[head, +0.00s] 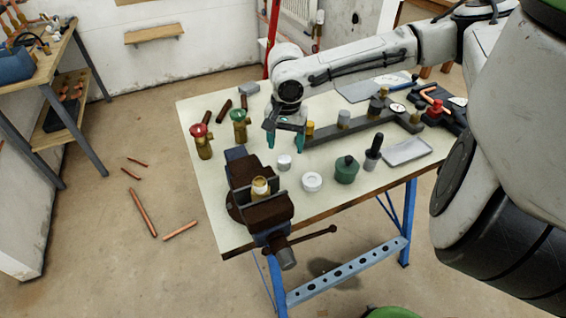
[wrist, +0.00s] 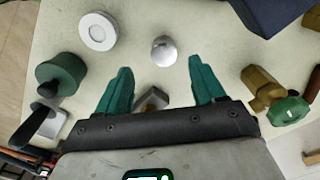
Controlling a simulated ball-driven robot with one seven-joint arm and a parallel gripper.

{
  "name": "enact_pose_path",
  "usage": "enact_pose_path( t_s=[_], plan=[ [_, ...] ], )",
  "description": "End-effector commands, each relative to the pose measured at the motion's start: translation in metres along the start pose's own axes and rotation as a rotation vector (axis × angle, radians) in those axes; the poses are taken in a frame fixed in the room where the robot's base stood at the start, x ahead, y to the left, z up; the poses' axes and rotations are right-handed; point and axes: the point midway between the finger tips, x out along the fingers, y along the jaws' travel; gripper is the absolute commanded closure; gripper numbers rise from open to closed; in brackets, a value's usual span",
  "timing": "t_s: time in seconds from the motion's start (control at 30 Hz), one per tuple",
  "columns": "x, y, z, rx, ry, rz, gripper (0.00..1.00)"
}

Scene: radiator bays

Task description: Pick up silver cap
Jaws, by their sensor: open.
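The silver cap (head: 284,162) is a small, round, pale metal piece standing on the worktable, between the vise and a white ring. In the wrist view the silver cap (wrist: 164,50) shows a domed, shiny top, just beyond the fingertips and roughly centred between them. My gripper (head: 285,142) has two teal fingers, spread apart and pointing down over the table on the far side of the cap. In the wrist view my gripper (wrist: 161,67) is open, with nothing held and the cap apart from both fingers.
The vise (head: 262,200) stands left of the cap. A white ring (head: 312,182), a green pot (head: 347,170) and a black-handled tool (head: 373,152) stand to its right. A dark rail (head: 330,132) and a green-topped brass valve (head: 240,126) are behind. Bare tabletop surrounds the cap.

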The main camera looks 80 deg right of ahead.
Motion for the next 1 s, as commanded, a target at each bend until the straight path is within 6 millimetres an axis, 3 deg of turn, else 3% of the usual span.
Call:
enact_pose_path(
  t_s=[0.27, 0.6, 0.87, 1.0],
  plan=[
    [0.022, -0.002, 0.000, -0.002, 0.000, 0.001, 0.31],
    [0.065, -0.006, -0.001, -0.002, 0.000, 0.001, 0.31],
    [0.069, -0.006, -0.001, -0.002, 0.001, 0.000, 0.31],
    [0.068, -0.006, -0.001, -0.003, 0.001, 0.000, 0.43]
  ],
)
